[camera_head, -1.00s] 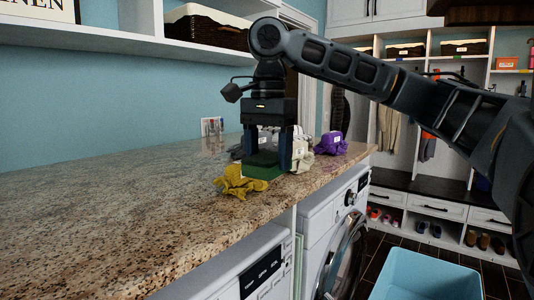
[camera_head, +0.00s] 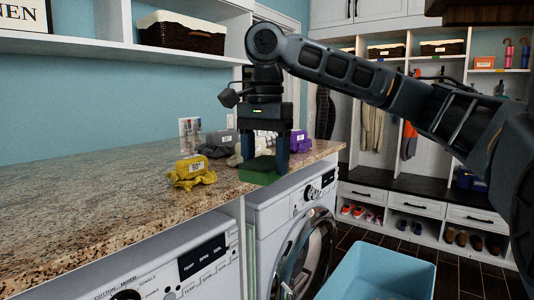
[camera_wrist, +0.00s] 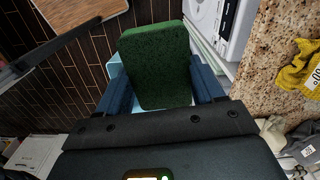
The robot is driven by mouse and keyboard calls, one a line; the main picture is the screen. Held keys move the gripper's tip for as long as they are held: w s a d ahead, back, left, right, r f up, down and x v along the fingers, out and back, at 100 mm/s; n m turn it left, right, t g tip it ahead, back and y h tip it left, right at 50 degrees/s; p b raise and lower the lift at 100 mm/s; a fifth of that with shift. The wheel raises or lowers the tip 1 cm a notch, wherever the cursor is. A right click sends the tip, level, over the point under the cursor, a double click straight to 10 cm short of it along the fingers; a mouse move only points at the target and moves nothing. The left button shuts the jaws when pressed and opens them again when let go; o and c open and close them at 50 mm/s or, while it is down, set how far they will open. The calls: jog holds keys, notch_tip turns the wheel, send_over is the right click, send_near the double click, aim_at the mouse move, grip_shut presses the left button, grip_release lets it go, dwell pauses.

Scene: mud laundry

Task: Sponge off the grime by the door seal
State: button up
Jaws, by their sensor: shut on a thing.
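My gripper (camera_head: 266,166) is shut on a green sponge (camera_head: 264,174), its two blue fingers on either side. In the head view the sponge appears at the counter's front edge, above the washer. In the wrist view the sponge (camera_wrist: 157,65) sits between the fingers with dark floor behind it. The door seal is mostly hidden behind the door, and I cannot make out any grime.
The granite counter (camera_head: 110,200) holds a yellow cloth (camera_head: 190,172), a purple cloth (camera_head: 299,141) and grey and white cloths. A second machine (camera_head: 165,275) is at left.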

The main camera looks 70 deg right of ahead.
jog(key=w+a+f+n, duration=0.4)
jog(key=a+f, duration=0.6)
jog(key=f, duration=0.6)
jog(key=w+a+f+n, duration=0.5)
jog(key=a+f+n, duration=0.4)
jog(key=f, duration=0.8)
jog(key=w+a+f+n, duration=0.5)
jog(key=a+f, duration=0.6)
jog(key=f, duration=0.5)
jog(key=shift+a+f+n, duration=0.2)
jog(key=shift+f+n, duration=0.15)
jog(key=shift+n, duration=0.55)
jog(key=shift+s+d+f, duration=0.15)
jog(key=shift+s+d, duration=0.25)
